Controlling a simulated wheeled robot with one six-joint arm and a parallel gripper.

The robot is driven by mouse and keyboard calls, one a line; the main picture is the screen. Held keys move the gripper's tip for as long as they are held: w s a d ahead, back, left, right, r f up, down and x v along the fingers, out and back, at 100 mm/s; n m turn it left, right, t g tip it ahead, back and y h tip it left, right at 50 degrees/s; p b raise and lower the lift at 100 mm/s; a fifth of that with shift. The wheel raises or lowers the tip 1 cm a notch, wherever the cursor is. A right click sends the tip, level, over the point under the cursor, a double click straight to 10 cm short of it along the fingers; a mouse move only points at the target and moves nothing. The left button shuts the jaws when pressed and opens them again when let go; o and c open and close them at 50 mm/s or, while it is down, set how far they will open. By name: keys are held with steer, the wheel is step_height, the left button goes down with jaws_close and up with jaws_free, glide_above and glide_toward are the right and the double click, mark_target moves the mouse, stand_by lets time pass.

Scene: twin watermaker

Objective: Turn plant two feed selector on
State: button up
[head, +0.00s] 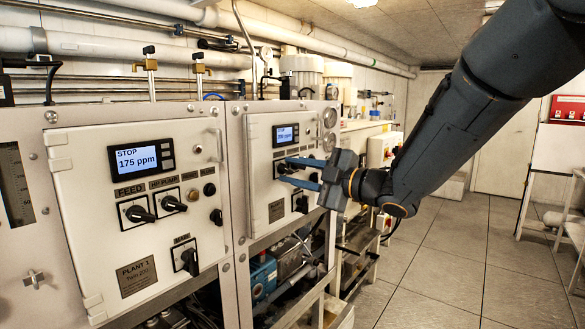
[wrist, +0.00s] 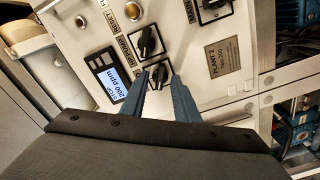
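The plant two panel (head: 277,222) is white, with a lit display (head: 286,135) reading STOP; in the wrist view the display (wrist: 112,84) shows 200 ppm. The feed selector (wrist: 158,77) is a black knob beside the display, its label mostly covered. My gripper (head: 287,171) is at the panel, its blue-grey fingers pointing at the selectors. In the wrist view my gripper (wrist: 159,77) is open, one finger on each side of the feed selector. I cannot tell whether they touch it. The fingers hide part of the knob, so its setting is unclear.
Another black selector (wrist: 147,41) sits close beside the feed selector, and a further one (wrist: 212,8) lies farther off. The plant one panel (head: 92,238) with similar knobs stands at the left. Open floor (head: 445,262) lies to the right.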

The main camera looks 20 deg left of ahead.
steer(key=shift+w+a, duration=0.1)
steer(key=shift+a, duration=0.15)
jaws_close()
steer(key=shift+m, duration=0.4)
steer(key=m+p, duration=0.3)
steer(key=m, duration=0.2)
steer(key=shift+m, duration=0.3)
steer(key=m+p, duration=0.3)
steer(key=m, duration=0.2)
steer(key=shift+m, duration=0.3)
steer(key=shift+p, duration=0.3)
